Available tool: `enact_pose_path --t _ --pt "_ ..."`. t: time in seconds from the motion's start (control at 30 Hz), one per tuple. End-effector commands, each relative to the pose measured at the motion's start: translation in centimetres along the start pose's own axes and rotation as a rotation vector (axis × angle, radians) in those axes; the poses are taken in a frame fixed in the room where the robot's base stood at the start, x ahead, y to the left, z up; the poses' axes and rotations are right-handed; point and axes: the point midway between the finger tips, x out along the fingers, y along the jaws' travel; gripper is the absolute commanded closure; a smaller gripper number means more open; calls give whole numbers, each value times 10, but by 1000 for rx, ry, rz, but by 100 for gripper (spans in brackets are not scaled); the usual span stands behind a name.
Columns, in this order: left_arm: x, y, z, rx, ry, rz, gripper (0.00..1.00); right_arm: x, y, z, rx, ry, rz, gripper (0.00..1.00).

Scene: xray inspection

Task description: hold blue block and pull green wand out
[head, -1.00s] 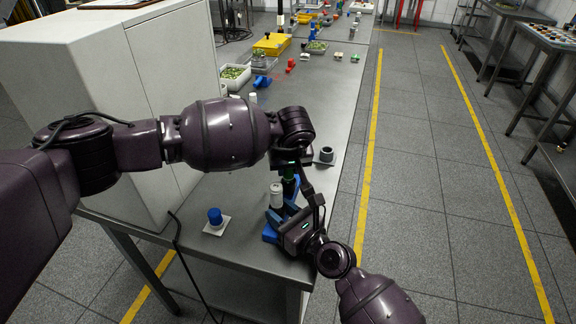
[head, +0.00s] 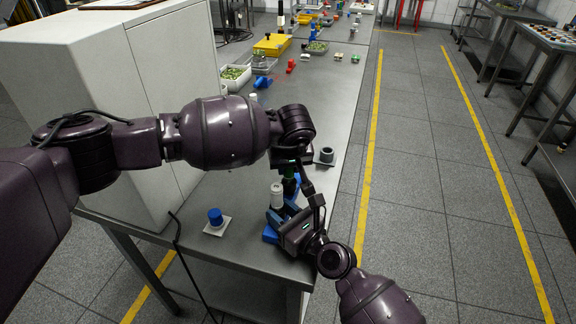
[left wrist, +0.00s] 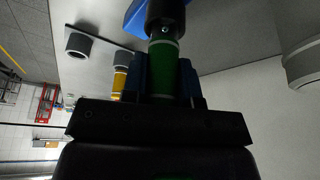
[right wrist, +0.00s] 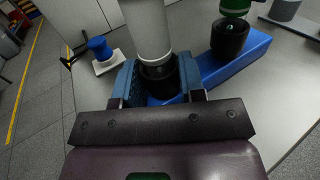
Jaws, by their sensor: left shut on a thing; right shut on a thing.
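The blue block (right wrist: 212,71) lies on the table with two black sockets on it; its edge also shows in the left wrist view (left wrist: 136,17). The green wand (left wrist: 164,72), with a white ring near its socket end, stands in one socket, and my left gripper (head: 289,179) is shut around it. A pale grey cylinder (right wrist: 147,28) stands in the other socket. My right gripper (right wrist: 156,78) is shut with its blue fingers on either side of that black socket. In the head view the right gripper and its arm hide much of the block (head: 269,236).
A blue knob on a white plate (head: 215,218) stands left of the block. A dark grey ring on a plate (head: 326,155) is to the right, near the table edge. A white cabinet (head: 150,90) borders the left. Trays and small parts fill the far table.

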Motion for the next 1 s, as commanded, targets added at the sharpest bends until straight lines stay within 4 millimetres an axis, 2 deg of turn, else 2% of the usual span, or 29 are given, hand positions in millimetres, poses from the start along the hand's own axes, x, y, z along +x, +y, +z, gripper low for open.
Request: enact_pose_path --t 1.0 --pt "-33 0 -14 0 1 0 100 0 1 0 -2 0 1 93"
